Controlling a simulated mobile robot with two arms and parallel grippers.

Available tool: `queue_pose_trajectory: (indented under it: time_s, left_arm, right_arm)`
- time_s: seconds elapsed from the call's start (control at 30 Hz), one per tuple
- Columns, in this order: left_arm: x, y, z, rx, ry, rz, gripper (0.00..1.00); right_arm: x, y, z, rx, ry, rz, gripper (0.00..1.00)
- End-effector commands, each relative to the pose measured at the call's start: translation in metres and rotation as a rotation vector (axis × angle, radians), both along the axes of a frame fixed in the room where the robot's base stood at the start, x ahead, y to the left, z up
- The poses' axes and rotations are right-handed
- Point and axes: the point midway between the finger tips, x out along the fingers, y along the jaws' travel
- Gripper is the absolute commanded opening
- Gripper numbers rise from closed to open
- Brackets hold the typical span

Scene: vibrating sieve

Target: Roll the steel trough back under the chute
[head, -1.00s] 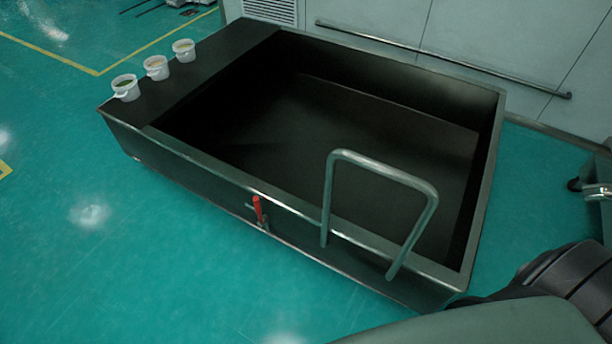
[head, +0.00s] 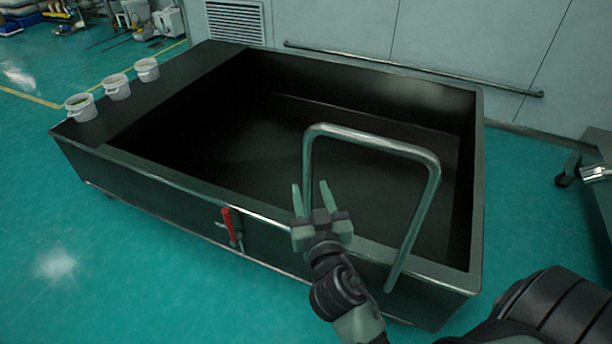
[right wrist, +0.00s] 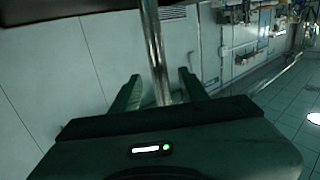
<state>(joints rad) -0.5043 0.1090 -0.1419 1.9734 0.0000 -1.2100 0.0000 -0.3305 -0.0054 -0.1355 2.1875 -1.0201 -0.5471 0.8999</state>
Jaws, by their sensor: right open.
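The steel trough (head: 200,205) is a large, dark open tank with a pale metal rim on the teal floor. A bent-tube push handle (head: 425,205) stands up from its near side. My right gripper (head: 312,186) is open and empty, fingers pointing up, beside the handle's left post. In the right wrist view a shiny metal bar (right wrist: 155,45) runs between my two open fingers (right wrist: 158,90); neither finger visibly presses on it. A red lever (head: 229,224) sits on the trough's near wall. The chute is not recognisable in view. My left gripper is not in view.
Three white tubs (head: 116,87) stand on the trough's left ledge. A wall with a rail (head: 410,70) and a vent (head: 235,22) runs behind the trough. Grey wheeled equipment (head: 590,165) stands at the right edge. The floor at front left is clear.

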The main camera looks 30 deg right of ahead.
Motion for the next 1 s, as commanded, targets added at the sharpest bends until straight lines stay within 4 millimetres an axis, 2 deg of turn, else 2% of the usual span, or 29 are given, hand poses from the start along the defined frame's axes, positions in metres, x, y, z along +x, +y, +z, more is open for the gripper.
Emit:
queue_pose_trajectory:
  time_s: [0.1,0.17,0.4,0.6,0.97,1.0]
  left_arm:
    - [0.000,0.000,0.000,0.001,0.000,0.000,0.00]
    - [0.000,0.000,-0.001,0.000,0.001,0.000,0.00]
    - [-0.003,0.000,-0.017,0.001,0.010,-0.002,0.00]
    - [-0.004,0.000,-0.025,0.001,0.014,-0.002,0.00]
    - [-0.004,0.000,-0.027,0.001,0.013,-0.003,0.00]
    - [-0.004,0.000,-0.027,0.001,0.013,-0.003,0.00]
  right_arm:
    - [0.002,-0.003,0.014,0.000,-0.042,-0.007,0.44]
    - [0.008,-0.005,0.017,-0.002,-0.047,-0.007,0.44]
    - [0.044,-0.017,0.017,-0.002,-0.045,-0.005,0.44]
    - [0.067,-0.025,0.015,0.001,-0.043,-0.005,0.44]
    - [0.073,-0.027,0.014,0.002,-0.041,-0.006,0.44]
    - [0.073,-0.027,0.014,0.002,-0.041,-0.006,0.36]
